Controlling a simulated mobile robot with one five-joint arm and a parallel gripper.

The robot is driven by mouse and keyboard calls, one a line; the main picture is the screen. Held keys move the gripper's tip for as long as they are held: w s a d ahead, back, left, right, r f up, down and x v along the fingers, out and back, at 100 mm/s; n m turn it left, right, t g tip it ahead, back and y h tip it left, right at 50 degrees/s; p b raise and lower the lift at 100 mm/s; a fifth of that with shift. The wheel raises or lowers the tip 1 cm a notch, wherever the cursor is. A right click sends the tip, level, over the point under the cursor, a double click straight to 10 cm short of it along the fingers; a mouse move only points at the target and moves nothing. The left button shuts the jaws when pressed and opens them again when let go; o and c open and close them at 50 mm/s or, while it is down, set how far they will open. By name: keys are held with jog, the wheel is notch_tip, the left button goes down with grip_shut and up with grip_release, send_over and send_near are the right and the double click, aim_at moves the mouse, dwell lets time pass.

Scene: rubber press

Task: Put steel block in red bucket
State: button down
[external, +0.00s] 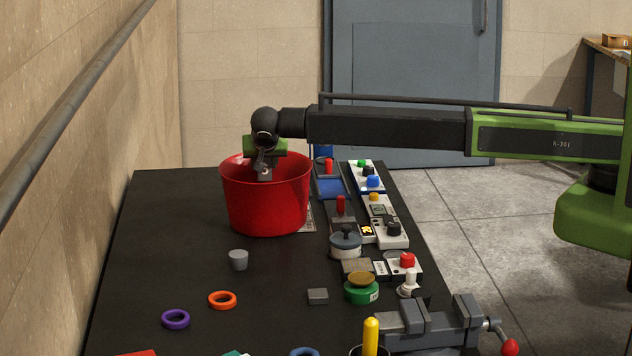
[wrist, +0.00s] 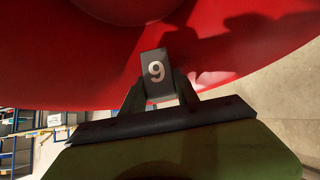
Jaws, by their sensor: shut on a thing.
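The red bucket (external: 268,208) stands upright on the black table, toward its far end. My gripper (external: 264,166) points down at the bucket's mouth, its tips at about rim height. The block appears clear of the bucket's wall. The bucket's floor is hidden in the external view.
Another small grey block (external: 318,296) lies on the table. A grey cup (external: 238,260), an orange ring (external: 222,300) and a purple ring (external: 176,319) lie in front of the bucket. Control boxes line the right side, with a vise (external: 430,325) near the front. The table's left side is clear.

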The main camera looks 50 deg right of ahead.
jog(key=shift+f+b, duration=0.35)
jog(key=shift+f, duration=0.05)
jog(key=shift+f, duration=0.2)
jog(key=c, duration=0.9)
grip_release()
jog(key=shift+r, duration=0.35)
jog(key=p+v, duration=0.9)
jog(key=v, duration=0.3)
jog(key=shift+r, duration=0.35)
